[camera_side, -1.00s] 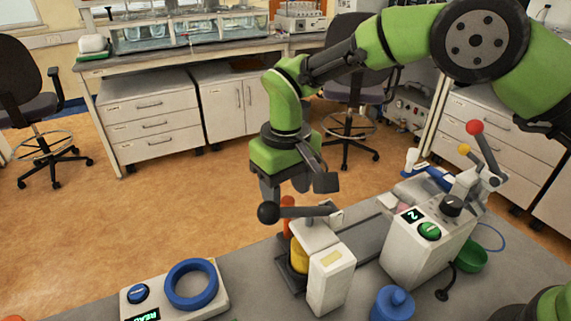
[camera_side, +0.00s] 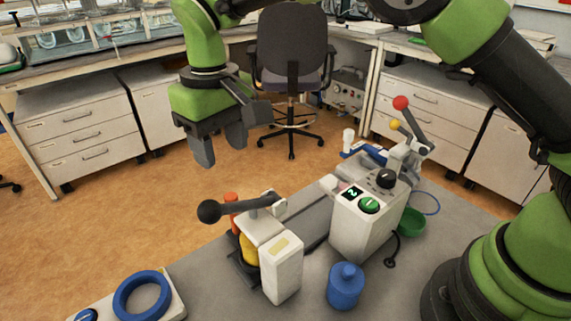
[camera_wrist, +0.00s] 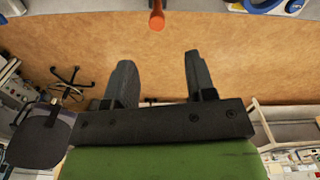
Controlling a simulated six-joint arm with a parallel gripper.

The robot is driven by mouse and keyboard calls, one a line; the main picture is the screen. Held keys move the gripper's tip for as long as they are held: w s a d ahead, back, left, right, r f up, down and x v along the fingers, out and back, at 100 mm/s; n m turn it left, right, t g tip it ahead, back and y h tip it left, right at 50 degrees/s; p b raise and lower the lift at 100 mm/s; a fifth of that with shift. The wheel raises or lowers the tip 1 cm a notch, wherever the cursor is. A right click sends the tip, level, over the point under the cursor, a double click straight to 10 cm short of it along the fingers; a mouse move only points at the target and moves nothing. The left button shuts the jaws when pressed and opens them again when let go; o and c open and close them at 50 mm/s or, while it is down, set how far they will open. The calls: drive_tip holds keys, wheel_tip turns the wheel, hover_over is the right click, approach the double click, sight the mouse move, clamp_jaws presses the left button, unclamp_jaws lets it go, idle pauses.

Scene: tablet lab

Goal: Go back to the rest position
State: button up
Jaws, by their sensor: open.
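My gripper (camera_side: 220,146) is open and empty in the side view, raised in the air above and to the left of the bench devices. Its fingers point down and touch nothing. In the wrist view my gripper (camera_wrist: 158,75) shows two dark fingers spread apart, with bare floor between and beyond them. The lever press (camera_side: 281,268), with a black-knobbed handle and yellow and orange parts, stands on the bench below my gripper. An orange cylinder (camera_wrist: 157,17) shows at the top edge of the wrist view.
A white machine with a green button (camera_side: 355,228) stands right of the press. A blue lidded jar (camera_side: 345,286), a green bowl (camera_side: 411,222) and a blue ring (camera_side: 141,296) are on the grey bench (camera_side: 220,300). An office chair (camera_side: 291,60) stands behind. Air around my gripper is free.

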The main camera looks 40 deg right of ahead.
drive_tip(key=s+d+r+m+t+y, duration=0.25)
drive_tip(key=s+d+r, duration=0.55)
drive_tip(key=d+r, duration=0.4)
drive_tip(key=s+d+m+t, duration=0.2)
drive_tip(key=s, duration=0.5)
drive_tip(key=s+d+m+t, duration=0.1)
drive_tip(key=s+d+t, duration=0.1)
drive_tip(key=s, duration=0.5)
drive_tip(key=shift+s+d+m+t, duration=0.35)
drive_tip(key=shift+s, duration=0.05)
